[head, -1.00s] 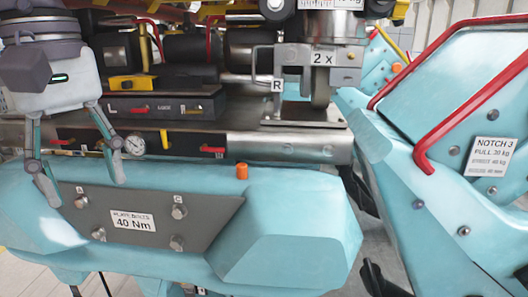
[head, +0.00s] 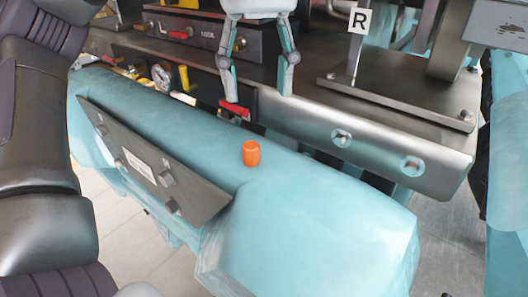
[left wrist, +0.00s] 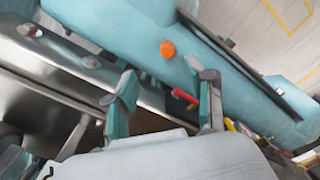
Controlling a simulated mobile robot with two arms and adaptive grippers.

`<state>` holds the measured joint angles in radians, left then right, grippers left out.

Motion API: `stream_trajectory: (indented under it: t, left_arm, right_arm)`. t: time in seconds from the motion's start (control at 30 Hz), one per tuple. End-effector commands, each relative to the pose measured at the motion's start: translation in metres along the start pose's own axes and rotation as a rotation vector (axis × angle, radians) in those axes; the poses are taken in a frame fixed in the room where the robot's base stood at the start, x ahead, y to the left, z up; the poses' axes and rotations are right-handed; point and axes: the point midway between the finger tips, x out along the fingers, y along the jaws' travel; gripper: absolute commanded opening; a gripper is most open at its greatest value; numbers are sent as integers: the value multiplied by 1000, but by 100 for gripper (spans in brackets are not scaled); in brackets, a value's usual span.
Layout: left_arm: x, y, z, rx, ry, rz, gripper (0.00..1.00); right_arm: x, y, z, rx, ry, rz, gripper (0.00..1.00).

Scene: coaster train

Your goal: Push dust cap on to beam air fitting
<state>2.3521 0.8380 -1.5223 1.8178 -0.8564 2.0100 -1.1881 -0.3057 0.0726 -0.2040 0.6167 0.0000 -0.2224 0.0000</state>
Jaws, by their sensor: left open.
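The orange dust cap (head: 251,153) stands upright on top of the teal beam (head: 330,215), near the middle of the head view. It also shows in the left wrist view (left wrist: 167,49), beyond the fingertips. I cannot make out the beam air fitting; whether it is under the cap is not visible. My left gripper (head: 256,97) is open and empty, its fingers pointing down in front of the metal ledge, above the cap in the picture and apart from it. The left wrist view shows its two spread fingers (left wrist: 167,82). My right gripper is not in view.
A red-handled lever (head: 235,109) lies close by the left gripper's fingers. A gauge (head: 161,75) sits further left along the ledge. A dark bolted plate (head: 150,160) is on the beam's side. A metal bracket (head: 400,100) stands at the right. The beam top around the cap is clear.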

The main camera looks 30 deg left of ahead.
Motion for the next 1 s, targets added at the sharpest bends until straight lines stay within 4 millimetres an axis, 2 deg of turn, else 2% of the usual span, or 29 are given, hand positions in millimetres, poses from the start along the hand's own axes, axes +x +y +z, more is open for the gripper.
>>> stream_trajectory:
  t: [0.03, 0.2, 0.37, 0.47, 0.63, 0.8, 1.0]
  left_arm:
    - [17, 0, 0, 2, -5, -4, 54]
    - [42, -1, -1, 0, -1, -2, 54]
    - [53, -1, 0, -1, -1, 0, 54]
    - [57, -3, -2, -2, 1, -1, 54]
    - [80, -10, -5, -2, -1, -3, 54]
    - [102, -8, -5, -1, -1, 0, 54]
    - [105, -8, -5, -1, -1, 1, 54]
  right_arm:
    - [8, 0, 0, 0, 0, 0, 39]
    - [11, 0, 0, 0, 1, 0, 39]
    - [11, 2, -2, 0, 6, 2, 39]
    - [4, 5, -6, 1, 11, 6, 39]
    - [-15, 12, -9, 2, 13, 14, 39]
    - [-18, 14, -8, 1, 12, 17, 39]
    - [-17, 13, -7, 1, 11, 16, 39]
